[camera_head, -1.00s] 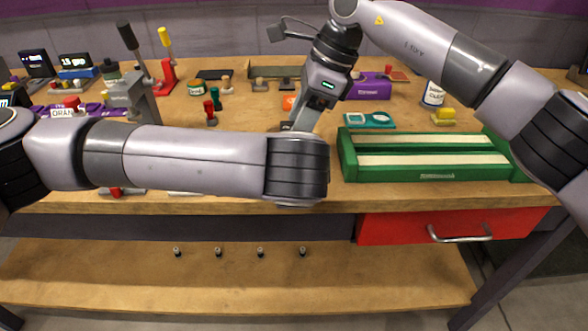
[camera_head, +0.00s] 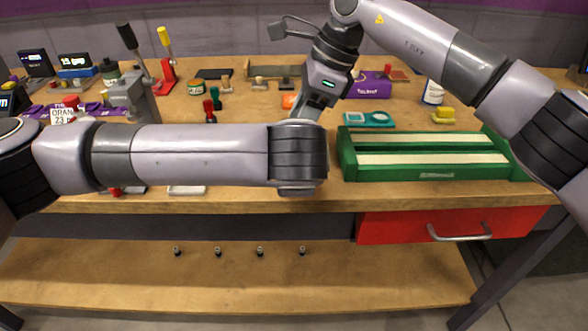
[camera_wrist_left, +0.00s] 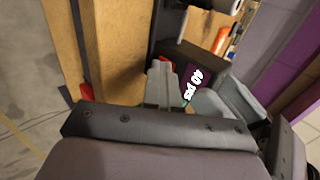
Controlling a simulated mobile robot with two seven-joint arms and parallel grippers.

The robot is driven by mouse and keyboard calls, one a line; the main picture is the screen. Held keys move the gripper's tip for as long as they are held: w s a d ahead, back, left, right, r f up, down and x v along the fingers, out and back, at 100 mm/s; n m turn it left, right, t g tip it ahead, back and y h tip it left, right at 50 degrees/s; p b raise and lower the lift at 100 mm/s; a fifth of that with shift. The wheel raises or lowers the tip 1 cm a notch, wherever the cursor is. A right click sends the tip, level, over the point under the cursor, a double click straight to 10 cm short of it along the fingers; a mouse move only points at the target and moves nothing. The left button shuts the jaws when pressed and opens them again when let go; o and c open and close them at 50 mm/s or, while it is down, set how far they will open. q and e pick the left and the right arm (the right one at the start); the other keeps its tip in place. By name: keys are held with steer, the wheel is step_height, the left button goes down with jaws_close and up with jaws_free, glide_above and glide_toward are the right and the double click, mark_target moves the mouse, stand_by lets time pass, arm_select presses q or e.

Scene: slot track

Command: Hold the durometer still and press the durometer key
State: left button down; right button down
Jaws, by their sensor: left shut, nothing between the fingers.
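A teal device with a small pale display (camera_head: 369,119), which looks like the durometer, lies flat on the bench behind the green tray. I cannot make out its key. My right gripper (camera_head: 312,108) points down to the left of the device, apart from it; its fingertips are hidden behind my left arm. My left gripper does not show in the head view, where my left forearm crosses the front of the bench. In the left wrist view my left gripper (camera_wrist_left: 163,85) is shut and empty, in front of a dark box marked 40 pcs (camera_wrist_left: 195,80).
A green tray (camera_head: 425,173) with pale strips stands at the front right of the bench, above a red drawer (camera_head: 400,229). A yellow block (camera_head: 443,116) and a white bottle (camera_head: 433,93) stand right of the teal device. A purple box (camera_head: 370,88) is behind it.

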arm_select(q)
steer(key=shift+s+a, duration=0.15)
steer(key=shift+s, duration=0.15)
arm_select(e)
steer(key=shift+s+a+f, duration=0.15)
steer(key=shift+s+a, duration=0.1)
steer(key=shift+s, duration=0.05)
arm_select(q)
steer(key=s+f+v, duration=0.1)
steer(key=v, duration=1.1)
steer(key=shift+s, duration=0.5)
arm_select(e)
steer(key=shift+w+d, duration=0.2)
arm_select(q)
steer(key=shift+f, duration=0.15)
arm_select(e)
steer(key=shift+c, duration=1.7)
jaws_free()
